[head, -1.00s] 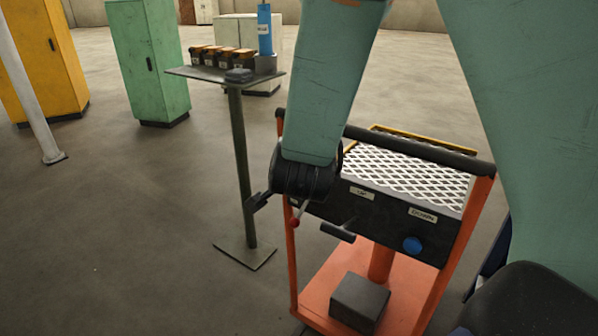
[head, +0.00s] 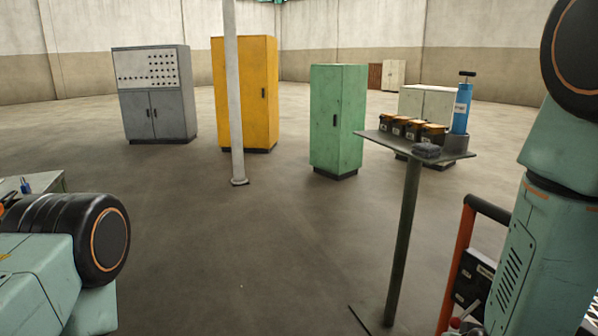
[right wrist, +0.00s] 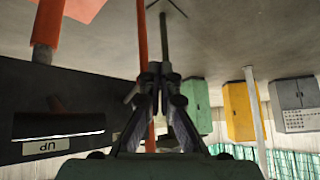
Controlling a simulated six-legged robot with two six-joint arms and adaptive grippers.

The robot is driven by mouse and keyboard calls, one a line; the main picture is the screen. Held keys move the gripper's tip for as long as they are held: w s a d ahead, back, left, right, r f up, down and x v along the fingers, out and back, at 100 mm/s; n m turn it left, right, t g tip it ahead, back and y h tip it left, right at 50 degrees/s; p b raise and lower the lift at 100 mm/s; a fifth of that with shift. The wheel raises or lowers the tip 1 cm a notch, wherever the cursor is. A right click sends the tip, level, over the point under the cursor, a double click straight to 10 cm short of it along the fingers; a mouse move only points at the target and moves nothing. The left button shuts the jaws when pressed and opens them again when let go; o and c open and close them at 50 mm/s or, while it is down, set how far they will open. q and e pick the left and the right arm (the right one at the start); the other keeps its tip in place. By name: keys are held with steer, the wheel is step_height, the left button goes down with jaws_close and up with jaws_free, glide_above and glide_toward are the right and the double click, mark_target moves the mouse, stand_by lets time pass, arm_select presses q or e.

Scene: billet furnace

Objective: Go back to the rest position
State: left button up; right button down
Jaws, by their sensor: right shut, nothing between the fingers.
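My right gripper (right wrist: 158,78) shows in the right wrist view, its two fingers together at the tips with nothing between them. It is beside the orange-framed lift cart, whose dark panel (right wrist: 60,95) with an "UP" label fills the left of that view. In the head view my right arm (head: 545,240) stands at the right edge, in front of the cart's orange frame (head: 458,265). It hides most of the cart, and the right gripper cannot be made out there. My left arm (head: 50,250) comes in at the lower left; its gripper is outside the view.
A stand (head: 405,230) holds several small orange-topped boxes (head: 411,128) and a blue cylinder (head: 461,108). A white post (head: 235,100), a green cabinet (head: 336,120), a yellow cabinet (head: 245,95) and a grey control cabinet (head: 155,95) stand behind. The middle floor is clear.

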steer(key=s+a+f+n+g+y, duration=0.1)
steer(key=s+f+n+g, duration=0.1)
steer(key=s+f, duration=0.7)
steer(key=s+a+f+n+g+y, duration=0.1)
steer(key=s+f+g, duration=0.4)
steer(key=s, duration=1.2)
step_height(320, 180, down, 4)
steer(key=shift+s+a+f+n+g, duration=0.2)
steer(key=shift+s+a+n+g, duration=0.1)
steer(key=shift+a+n, duration=0.25)
steer(key=shift+s+d, duration=0.1)
